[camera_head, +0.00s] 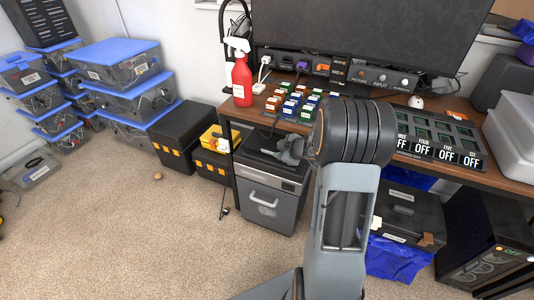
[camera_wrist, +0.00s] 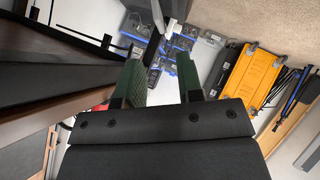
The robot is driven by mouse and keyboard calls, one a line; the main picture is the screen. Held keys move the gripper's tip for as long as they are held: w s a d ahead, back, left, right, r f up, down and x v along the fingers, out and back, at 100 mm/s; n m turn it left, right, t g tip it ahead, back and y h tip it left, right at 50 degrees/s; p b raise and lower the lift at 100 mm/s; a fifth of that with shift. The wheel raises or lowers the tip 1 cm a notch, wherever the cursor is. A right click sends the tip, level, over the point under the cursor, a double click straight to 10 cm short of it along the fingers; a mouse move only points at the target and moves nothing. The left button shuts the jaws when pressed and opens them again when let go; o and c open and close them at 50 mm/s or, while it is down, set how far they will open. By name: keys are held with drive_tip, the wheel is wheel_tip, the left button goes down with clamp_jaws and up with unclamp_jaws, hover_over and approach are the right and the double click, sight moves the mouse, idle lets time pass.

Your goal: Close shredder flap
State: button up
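The shredder (camera_head: 268,203) is a grey box with a handle-like mark on its front and a dark top, standing on the carpet under the desk's left part. Its dark top (camera_head: 258,160) is partly hidden by my arm and gripper, so I cannot tell the flap's angle. My gripper (camera_head: 291,150) is over the right side of the shredder's top, by the desk edge. In the wrist view, its two green-padded fingers (camera_wrist: 158,60) are apart with nothing clearly held. A grey and dark bar shows beyond them; I cannot tell what it is.
A red spray bottle (camera_head: 242,82) stands on the desk. Black and yellow boxes (camera_head: 186,133) stand left of the shredder. The carpet (camera_head: 150,240) in front is mostly clear.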

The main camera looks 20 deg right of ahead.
sight(268, 152)
drive_tip(key=b+x, duration=0.3)
drive_tip(key=x, duration=0.6)
drive_tip(key=shift+w+a+f, duration=0.1)
drive_tip(key=shift+w+f, duration=0.05)
drive_tip(key=shift+w, duration=0.05)
clamp_jaws()
